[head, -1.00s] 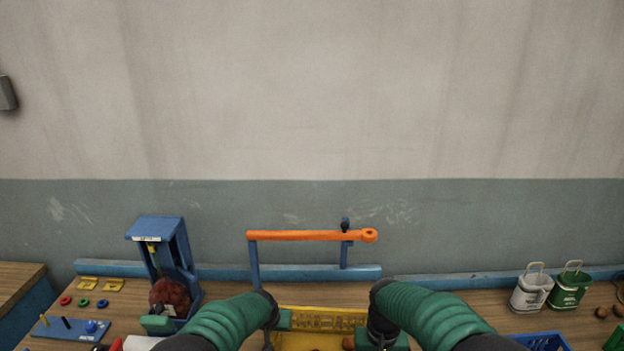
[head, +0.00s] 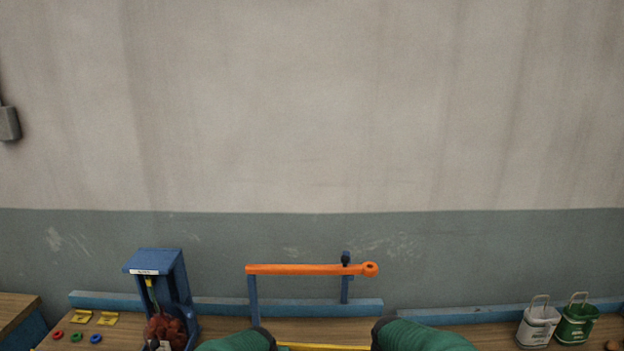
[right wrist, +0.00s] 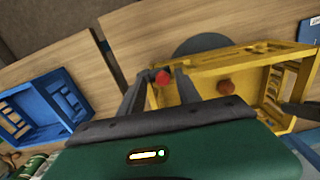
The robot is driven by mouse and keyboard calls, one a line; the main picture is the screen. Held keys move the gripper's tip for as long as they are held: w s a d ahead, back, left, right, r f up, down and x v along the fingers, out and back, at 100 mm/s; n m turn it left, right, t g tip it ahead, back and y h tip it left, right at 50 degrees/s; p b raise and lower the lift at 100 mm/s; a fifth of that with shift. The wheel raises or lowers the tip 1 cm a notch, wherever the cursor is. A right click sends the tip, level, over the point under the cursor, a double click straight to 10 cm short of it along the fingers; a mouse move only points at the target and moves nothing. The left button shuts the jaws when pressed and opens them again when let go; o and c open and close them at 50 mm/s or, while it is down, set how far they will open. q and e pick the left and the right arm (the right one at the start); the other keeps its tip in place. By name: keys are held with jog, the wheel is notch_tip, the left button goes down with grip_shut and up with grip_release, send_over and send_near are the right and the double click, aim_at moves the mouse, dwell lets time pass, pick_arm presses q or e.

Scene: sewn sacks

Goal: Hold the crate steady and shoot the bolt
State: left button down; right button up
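My right gripper (right wrist: 161,72) is open at the crate's near end. A red knob (right wrist: 163,77) shows between its fingertips; I cannot tell whether they touch it. A dark piece at the right edge of the wrist view, by the crate's far end, may be my left gripper (right wrist: 300,112); its fingers cannot be made out.
An orange bar (head: 305,269) on blue posts stands behind the crate. A blue stand (head: 165,290) with a netted reddish sack (head: 166,330) is to the left. White (head: 538,325) and green (head: 577,322) containers stand right. A blue crate (right wrist: 35,108) shows in the wrist view.

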pick_arm(q)
jog(key=shift+d, duration=0.1)
dwell(0.3)
pick_arm(e)
jog(key=shift+r, duration=4.05)
pick_arm(q)
jog(key=c, duration=1.4)
grip_release()
jog(key=p+v, duration=0.4)
jog(key=v, duration=0.3)
jog(key=shift+r, duration=0.1)
pick_arm(e)
notch_tip(320, 180, up, 4)
